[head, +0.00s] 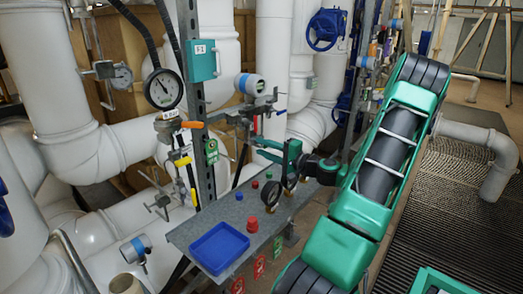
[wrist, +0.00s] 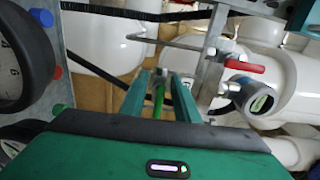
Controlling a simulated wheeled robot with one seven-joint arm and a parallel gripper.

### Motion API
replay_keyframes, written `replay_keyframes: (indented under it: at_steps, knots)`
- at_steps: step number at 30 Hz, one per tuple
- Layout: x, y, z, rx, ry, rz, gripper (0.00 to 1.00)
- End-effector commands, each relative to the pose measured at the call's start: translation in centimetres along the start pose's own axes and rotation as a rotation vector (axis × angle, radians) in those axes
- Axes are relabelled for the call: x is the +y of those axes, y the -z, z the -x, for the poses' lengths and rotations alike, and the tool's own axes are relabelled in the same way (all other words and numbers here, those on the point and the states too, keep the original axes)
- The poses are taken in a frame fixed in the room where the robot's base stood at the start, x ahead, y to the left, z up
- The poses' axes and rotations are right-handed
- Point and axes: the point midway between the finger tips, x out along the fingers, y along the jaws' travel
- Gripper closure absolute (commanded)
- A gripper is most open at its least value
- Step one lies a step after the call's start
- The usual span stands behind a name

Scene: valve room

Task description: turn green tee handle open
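The green tee handle (wrist: 158,101) shows in the wrist view as a narrow bright green piece between my fingers. My gripper (wrist: 160,85) is open, one finger on each side of it, with a gap visible on both sides. I cannot tell how deep the handle sits between the fingers. In the head view my gripper (head: 258,148) reaches left beyond the panel, just below the blue-and-white gauge. I cannot make out the green handle there.
A grey panel (head: 190,232) with a blue tray (head: 219,248) and red and green knobs lies below my gripper. A steel post (head: 198,100) and dial gauge (head: 163,89) stand left. The wrist view shows a red lever (wrist: 245,67) and round instrument (wrist: 260,103) close right.

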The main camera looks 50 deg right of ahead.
Motion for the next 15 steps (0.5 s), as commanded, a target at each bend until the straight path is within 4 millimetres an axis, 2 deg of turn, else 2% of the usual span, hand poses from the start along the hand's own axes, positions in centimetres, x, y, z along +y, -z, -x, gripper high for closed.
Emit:
replay_keyframes:
  at_steps: [5, 15]
  knots:
    - [0.1, 0.1, 1.7, 0.004, -0.002, -0.001, 0.72]
    - [0.1, 0.1, 7.9, 0.004, -0.003, -0.001, 0.72]
